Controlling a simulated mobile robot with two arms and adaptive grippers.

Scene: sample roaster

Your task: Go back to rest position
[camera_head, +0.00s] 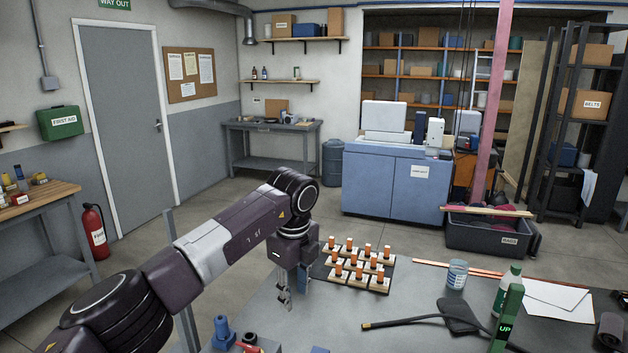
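My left arm comes in from the left, with its gripper (284,297) pointing down over the left part of the grey table (340,320). The gripper is small in the view, and I cannot tell whether its fingers are open or shut. No object clearly shows between the fingers. It hangs just left of a dark tray of pale blocks with orange cylinders (356,264). My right gripper is not in view.
Blue parts (222,331) stand at the front left.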

